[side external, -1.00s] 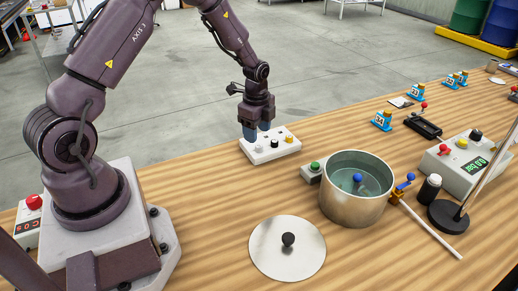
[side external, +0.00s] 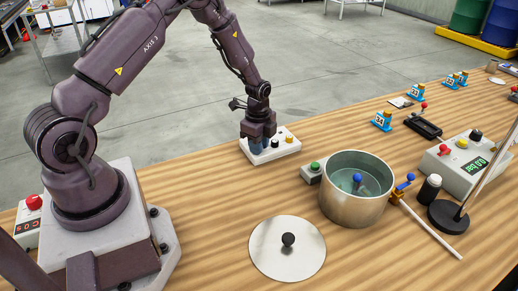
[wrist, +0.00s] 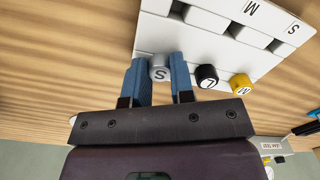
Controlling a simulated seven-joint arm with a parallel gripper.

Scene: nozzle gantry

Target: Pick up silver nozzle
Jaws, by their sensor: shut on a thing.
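The silver nozzle (wrist: 159,68), marked S on its end, is between the two blue fingers of my gripper (wrist: 160,75) in the wrist view. The fingers are shut on it from both sides. It is still at the white nozzle rack (wrist: 168,37), at one end of the row. In the side view my gripper (side external: 259,148) is low at the left part of the rack (side external: 287,148), and the silver nozzle is hidden behind the fingers there. A black nozzle marked L (wrist: 206,76) and a yellow nozzle marked M (wrist: 240,83) sit beside it in the rack.
A metal pot (side external: 352,205) with liquid and a blue-topped item stands right of the rack, with a green-button box (side external: 313,172) between. A round lid (side external: 287,250) lies in front. A control box (side external: 468,165) is at right.

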